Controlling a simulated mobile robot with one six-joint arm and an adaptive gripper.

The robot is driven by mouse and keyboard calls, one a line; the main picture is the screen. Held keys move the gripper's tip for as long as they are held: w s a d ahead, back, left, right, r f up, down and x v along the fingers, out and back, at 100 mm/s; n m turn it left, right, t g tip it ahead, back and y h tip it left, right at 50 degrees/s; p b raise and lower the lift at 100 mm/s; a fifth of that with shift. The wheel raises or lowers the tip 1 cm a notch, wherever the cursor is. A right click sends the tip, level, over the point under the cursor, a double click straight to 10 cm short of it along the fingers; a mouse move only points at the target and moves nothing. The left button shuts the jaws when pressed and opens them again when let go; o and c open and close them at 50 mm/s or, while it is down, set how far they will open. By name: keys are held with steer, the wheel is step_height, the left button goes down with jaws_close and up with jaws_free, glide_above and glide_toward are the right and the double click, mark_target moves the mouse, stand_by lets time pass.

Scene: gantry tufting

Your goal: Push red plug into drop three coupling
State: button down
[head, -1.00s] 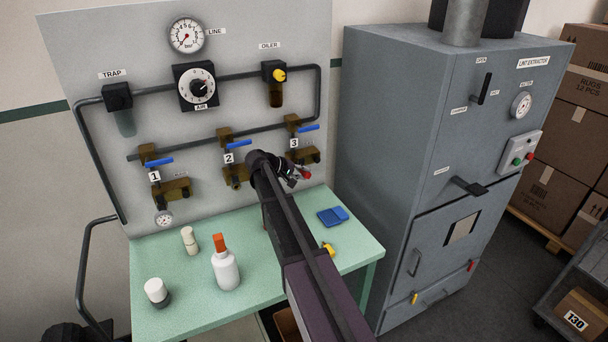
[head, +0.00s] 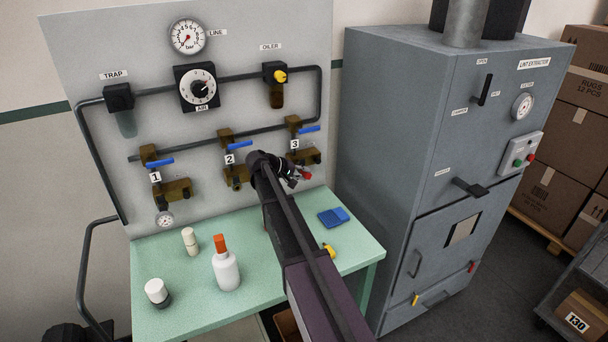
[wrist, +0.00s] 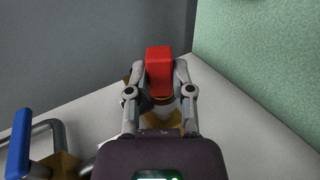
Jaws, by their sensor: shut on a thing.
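The red plug (wrist: 159,72) is between the two fingers of my gripper (wrist: 160,92) in the wrist view, and the fingers are shut on it. In the head view the plug (head: 307,175) shows as a small red spot beside my gripper (head: 293,173), just below drop three. The brass drop three coupling block (head: 302,157) is on the panel under the label 3, partly hidden by my arm. Brass also shows behind the plug in the wrist view (wrist: 176,112). Whether the plug touches or sits in the coupling cannot be told.
Drop three's blue valve handle (head: 310,129) is above the coupling. The green bench (head: 190,310) below holds a white bottle (head: 226,270), small containers, a blue item (head: 333,217) and a yellow item (head: 329,250). A grey cabinet (head: 385,150) stands close on the right.

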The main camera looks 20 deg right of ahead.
stand_by(0.7)
steer(key=shift+c, duration=2.1)
jaws_free()
steer(key=shift+s+f, duration=0.1)
steer(key=shift+s, duration=0.1)
